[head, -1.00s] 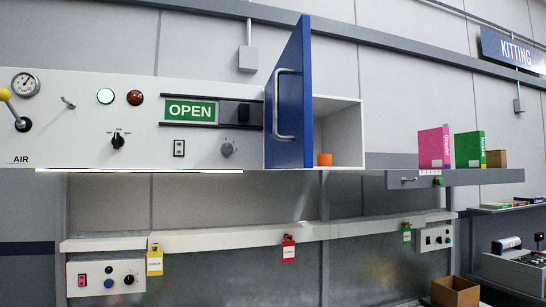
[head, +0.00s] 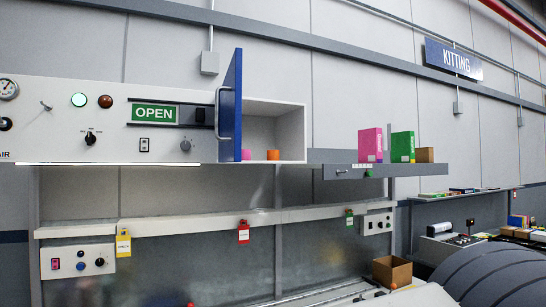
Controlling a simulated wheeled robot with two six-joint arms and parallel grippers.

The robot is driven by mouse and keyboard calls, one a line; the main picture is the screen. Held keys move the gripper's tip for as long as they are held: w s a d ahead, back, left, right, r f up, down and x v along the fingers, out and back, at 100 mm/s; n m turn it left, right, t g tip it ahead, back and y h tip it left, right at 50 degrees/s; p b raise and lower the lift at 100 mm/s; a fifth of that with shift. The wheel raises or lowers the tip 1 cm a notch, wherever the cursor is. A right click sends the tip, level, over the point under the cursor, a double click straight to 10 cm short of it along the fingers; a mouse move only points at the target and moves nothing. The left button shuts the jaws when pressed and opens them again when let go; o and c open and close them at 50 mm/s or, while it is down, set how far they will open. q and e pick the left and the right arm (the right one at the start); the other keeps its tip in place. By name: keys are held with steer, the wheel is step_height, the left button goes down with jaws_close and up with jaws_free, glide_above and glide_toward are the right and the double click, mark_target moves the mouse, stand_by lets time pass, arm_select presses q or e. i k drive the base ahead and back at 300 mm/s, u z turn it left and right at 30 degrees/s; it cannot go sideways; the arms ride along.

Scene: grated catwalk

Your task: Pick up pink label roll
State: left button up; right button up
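The pink label roll (head: 246,154) sits inside the white open-fronted cubby (head: 291,130) of the wall panel, at its left, next to the blue door's edge. The blue door (head: 231,108) stands swung open and sticks out toward me. An orange roll (head: 273,155) stands just to the right of the pink one on the cubby floor. Neither of my grippers is in the head view.
A lower ledge (head: 185,222) runs beneath. An open cardboard box (head: 392,272) stands lower right.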

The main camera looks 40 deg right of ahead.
mark_target(246, 155)
steer(key=k, duration=0.4)
steer(key=z, duration=0.95)
steer(key=i, duration=0.5)
steer(key=z, duration=0.05)
